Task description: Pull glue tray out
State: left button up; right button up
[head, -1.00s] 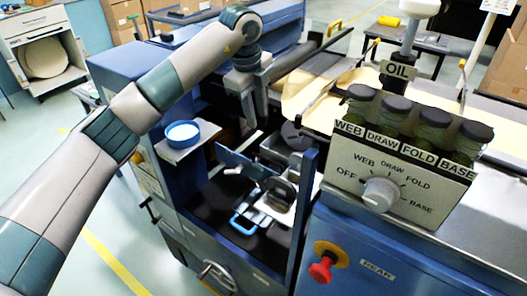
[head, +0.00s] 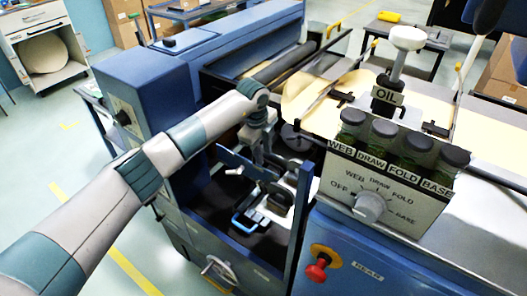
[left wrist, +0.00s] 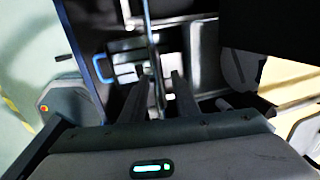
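The glue tray (head: 262,212) sits low in the open bay of the blue machine, with a blue loop handle (head: 241,222) at its front. The handle also shows at the left of the left wrist view (left wrist: 98,68). My left gripper (head: 266,163) points down into the bay, above and behind the handle and apart from it. In the left wrist view its two fingers (left wrist: 156,82) are spread, with a thin bar showing between them. I see nothing held. The tray's rear part is partly hidden by machine parts. My right gripper is not in view.
A blue upright panel (head: 300,215) bounds the bay on the right. A slanted blue bar (head: 240,166) crosses near my gripper. The control box (head: 385,185) with several jars and a red stop button (head: 317,270) stand to the right. The floor at left is clear.

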pick_arm(q)
jog(key=shift+f, duration=0.7)
grip_shut()
